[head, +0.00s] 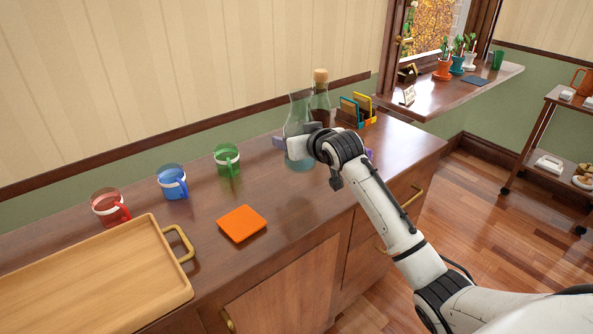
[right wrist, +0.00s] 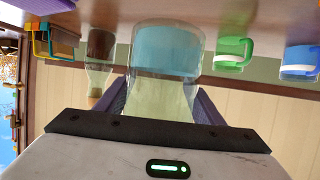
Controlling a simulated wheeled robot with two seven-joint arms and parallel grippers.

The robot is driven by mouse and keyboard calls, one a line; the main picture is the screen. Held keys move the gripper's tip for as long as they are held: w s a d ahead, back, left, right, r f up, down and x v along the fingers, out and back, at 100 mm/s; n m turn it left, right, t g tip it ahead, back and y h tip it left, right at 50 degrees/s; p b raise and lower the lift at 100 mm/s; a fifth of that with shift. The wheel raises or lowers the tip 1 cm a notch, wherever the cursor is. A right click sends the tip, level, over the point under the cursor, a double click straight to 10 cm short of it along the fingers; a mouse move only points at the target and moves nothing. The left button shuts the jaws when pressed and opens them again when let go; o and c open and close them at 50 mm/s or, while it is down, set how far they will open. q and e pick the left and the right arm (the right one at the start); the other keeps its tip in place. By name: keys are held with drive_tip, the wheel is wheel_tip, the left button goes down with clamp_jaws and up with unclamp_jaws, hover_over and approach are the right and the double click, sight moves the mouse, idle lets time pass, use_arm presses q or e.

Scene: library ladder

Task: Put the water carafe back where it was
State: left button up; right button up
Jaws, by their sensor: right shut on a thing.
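The water carafe (head: 299,112) is clear glass with bluish water in its lower part. It is upright at the back of the wooden counter, and I cannot tell if its base touches the top. My right gripper (head: 302,148) is shut on the carafe; its own hand and wrist hide part of the glass. In the right wrist view the carafe (right wrist: 165,75) appears upside down between the purple fingers (right wrist: 164,105). An orange square mat (head: 241,223) lies bare on the counter, to the left and nearer. My left gripper does not show.
A corked bottle (head: 320,90) stands close behind the carafe, with a card holder (head: 351,113) to its right. Green (head: 227,159), blue (head: 172,181) and red (head: 109,207) mugs line the back left. A wooden tray (head: 150,230) lies front left. The counter around the orange mat is clear.

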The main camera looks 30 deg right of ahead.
drive_tip(key=shift+f+b, duration=0.3)
drive_tip(key=shift+f, duration=2.7)
drive_tip(key=shift+f, duration=0.1)
drive_tip(key=o, duration=1.3)
drive_tip(key=shift+f, duration=0.35)
drive_tip(key=o, duration=0.5)
drive_tip(key=shift+c, duration=0.2)
drive_tip(key=shift+r, duration=0.15)
drive_tip(key=shift+s+r, duration=0.15)
drive_tip(key=shift+s, duration=0.05)
drive_tip(key=p+v, duration=0.1)
drive_tip(key=v, duration=1)
drive_tip(key=shift+s+r, duration=0.1)
drive_tip(key=shift+s, duration=0.2)
